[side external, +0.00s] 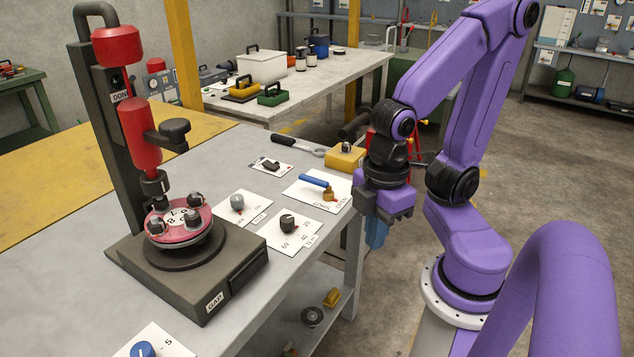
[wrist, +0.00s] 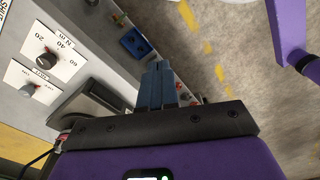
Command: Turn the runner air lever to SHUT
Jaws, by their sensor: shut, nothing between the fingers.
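The runner air lever (side external: 315,184) has a blue handle on a brass-coloured body and sits on a white plate (side external: 303,197) near the right edge of the grey bench. Its handle points toward the back left in the side view. The plate's lettering is too small to read surely there. In the wrist view a plate corner with part of the word SHUT (wrist: 92,4) shows at the top edge; the lever itself is out of that view. My gripper (side external: 375,233) is to the right of the lever, beyond the bench edge and apart from it. Its blue-grey fingers (wrist: 157,85) are shut and empty.
A torque dial (side external: 288,223) and a grey knob (side external: 237,202) sit on plates left of the lever. A yellow block (side external: 345,157), a black switch (side external: 270,165) and a wrench (side external: 298,146) lie behind. The spool fixture (side external: 185,263) stands at left.

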